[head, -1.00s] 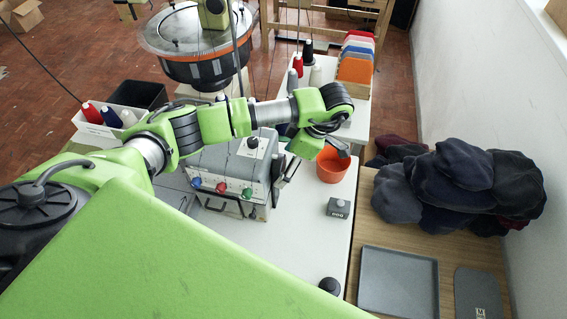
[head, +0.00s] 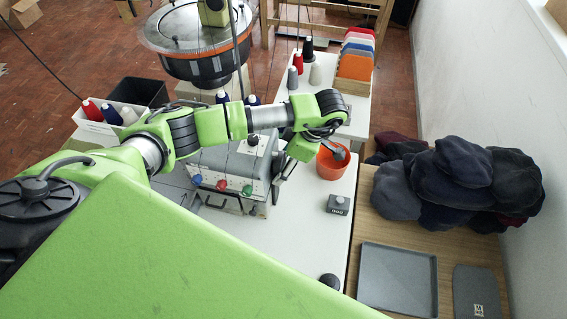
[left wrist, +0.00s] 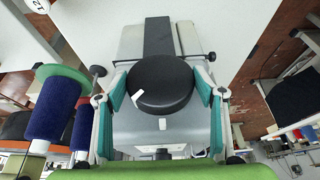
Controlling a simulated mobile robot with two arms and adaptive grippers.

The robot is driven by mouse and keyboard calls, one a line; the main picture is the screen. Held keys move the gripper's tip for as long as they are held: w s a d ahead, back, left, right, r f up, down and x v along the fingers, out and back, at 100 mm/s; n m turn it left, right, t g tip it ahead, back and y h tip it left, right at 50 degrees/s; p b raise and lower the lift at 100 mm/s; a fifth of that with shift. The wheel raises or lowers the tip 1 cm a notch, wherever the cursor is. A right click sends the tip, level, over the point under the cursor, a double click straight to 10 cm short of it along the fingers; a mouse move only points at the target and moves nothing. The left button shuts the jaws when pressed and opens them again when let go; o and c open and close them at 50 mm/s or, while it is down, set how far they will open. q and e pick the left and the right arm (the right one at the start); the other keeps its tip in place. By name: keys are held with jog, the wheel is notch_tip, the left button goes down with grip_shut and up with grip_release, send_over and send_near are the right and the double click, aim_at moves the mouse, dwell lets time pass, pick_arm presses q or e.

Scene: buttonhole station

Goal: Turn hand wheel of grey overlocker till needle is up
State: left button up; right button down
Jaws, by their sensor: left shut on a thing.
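The grey overlocker (head: 238,165) stands on the white table, with blue, red and green knobs on its front. Its black hand wheel (left wrist: 160,88) shows large in the left wrist view, with a small white mark at its left edge. My left gripper (left wrist: 163,92) has its teal pads on opposite sides of the wheel and is shut on it. In the head view my left arm reaches over the machine, and its wrist hides the wheel and fingers at the machine's right side. The needle cannot be made out. My right gripper is not in view.
An orange pot (head: 327,170) stands close to the right of my left wrist. A small grey box (head: 338,205) lies in front of it. Thread cones (head: 91,110) stand at the left. A grey tray (head: 398,280) and dark hats (head: 455,180) lie at the right.

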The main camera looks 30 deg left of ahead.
pick_arm(q)
jog(key=shift+s+f+t+y+b, duration=0.15)
jog(key=shift+t+y+b, duration=0.15)
jog(key=shift+t+b, duration=0.4)
jog(key=t+b, duration=0.1)
jog(key=b, duration=0.1)
jog(key=t+b, duration=0.2)
jog(key=n+t+y+b, duration=0.1)
jog(key=b, duration=0.2)
jog(key=shift+s+d+f, duration=0.1)
jog(key=shift+s+f, duration=0.15)
jog(key=shift+f, duration=0.05)
jog(key=shift+r+n+t+y+b, duration=0.15)
jog(key=shift+n+t+y+b, duration=0.15)
jog(key=shift+t+b, duration=0.3)
jog(key=shift+s+r+t, duration=0.1)
jog(key=shift+t, duration=0.5)
jog(key=shift+y, duration=0.3)
jog(key=o, duration=1.1)
